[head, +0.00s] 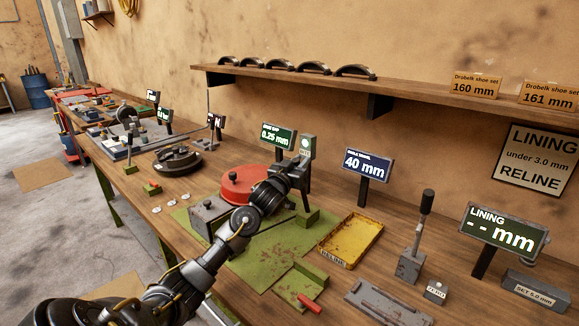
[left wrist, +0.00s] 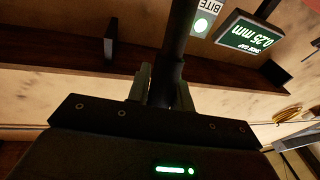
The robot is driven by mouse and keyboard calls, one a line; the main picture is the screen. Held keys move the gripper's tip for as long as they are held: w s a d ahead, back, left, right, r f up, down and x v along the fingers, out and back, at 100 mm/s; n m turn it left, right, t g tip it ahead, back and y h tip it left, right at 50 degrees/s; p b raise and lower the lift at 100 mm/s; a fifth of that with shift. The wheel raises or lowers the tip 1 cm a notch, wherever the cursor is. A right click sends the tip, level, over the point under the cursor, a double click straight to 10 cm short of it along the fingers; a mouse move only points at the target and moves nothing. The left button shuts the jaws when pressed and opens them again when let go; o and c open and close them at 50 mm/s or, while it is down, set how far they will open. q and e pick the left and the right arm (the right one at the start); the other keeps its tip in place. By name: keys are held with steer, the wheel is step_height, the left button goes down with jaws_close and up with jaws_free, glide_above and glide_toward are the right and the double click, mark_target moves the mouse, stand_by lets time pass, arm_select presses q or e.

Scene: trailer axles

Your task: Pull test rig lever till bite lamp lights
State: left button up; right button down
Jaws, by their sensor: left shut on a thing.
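The test rig has a red drum (head: 243,183) on a green base plate (head: 262,245). My left gripper (head: 300,172) is at the rig's right side, just below the bite lamp (head: 306,146). In the left wrist view the two fingers (left wrist: 166,92) are closed around the dark upright lever shaft (left wrist: 177,40). The gap display (head: 277,136) reads 0.25 mm. My arm hides part of the drum and lever. My right gripper is not in view.
A blue display (head: 367,164) reading 40 mm stands right of the rig. A yellow tray (head: 350,239), a lining gauge with an upright handle (head: 411,262) and a lining display (head: 503,232) stand farther right. A shelf (head: 420,97) with several shoes runs above.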

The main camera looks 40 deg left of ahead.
arm_select(q)
steer(key=o, duration=0.9)
steer(key=s+d+f+b, duration=0.1)
steer(key=s+b, duration=0.1)
steer(key=s, duration=0.8)
steer(key=shift+s+d+f, duration=0.2)
steer(key=shift+s+d, duration=0.05)
steer(key=shift+s, duration=0.05)
